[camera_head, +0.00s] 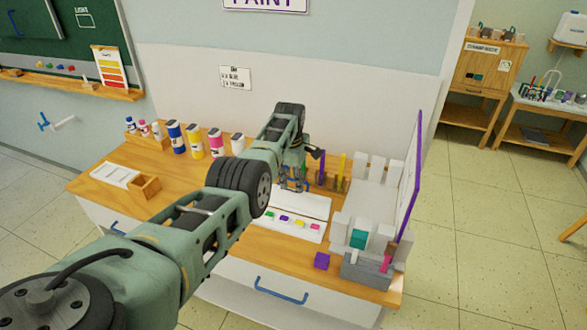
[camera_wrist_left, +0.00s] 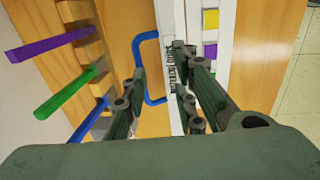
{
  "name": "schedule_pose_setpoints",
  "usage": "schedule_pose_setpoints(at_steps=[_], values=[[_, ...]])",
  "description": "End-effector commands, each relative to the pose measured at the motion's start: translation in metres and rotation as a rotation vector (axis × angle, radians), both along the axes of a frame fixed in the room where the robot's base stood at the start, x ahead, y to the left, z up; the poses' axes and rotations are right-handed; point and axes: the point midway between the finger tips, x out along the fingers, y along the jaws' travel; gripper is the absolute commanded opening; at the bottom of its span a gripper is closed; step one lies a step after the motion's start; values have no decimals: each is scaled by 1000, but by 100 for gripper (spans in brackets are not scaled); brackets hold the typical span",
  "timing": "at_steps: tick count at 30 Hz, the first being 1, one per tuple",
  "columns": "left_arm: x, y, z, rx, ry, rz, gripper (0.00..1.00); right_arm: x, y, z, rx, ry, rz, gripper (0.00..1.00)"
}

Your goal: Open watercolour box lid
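The watercolour box (camera_head: 307,231) lies on the wooden table, with green, purple, yellow and pink pans showing in the head view. Its white lid (camera_head: 305,203) is raised on the far side of the pans. In the left wrist view the lettered lid (camera_wrist_left: 171,60) shows nearly edge-on, with the pans to its right. A blue loop handle (camera_wrist_left: 138,60) is on the lid's other side. My left gripper (camera_wrist_left: 160,65) is open, with its fingers apart over the handle and lid edge; contact cannot be told. It also shows in the head view (camera_head: 293,182). My right gripper is not in view.
A wooden brush rack (camera_wrist_left: 92,48) with coloured sticks stands close beside the left gripper. Paint bottles (camera_head: 194,141) stand at the back left.

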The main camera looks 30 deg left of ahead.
Motion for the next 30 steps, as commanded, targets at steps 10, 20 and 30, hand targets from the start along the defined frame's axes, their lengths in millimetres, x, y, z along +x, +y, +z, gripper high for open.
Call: schedule_pose_setpoints(at_steps=[10,20,30], values=[[-5,-2,45,1,-6,-1,26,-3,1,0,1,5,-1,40],[-15,-5,103,1,-1,-2,26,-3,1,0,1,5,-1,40],[-17,-6,115,0,1,-2,26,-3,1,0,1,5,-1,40]])
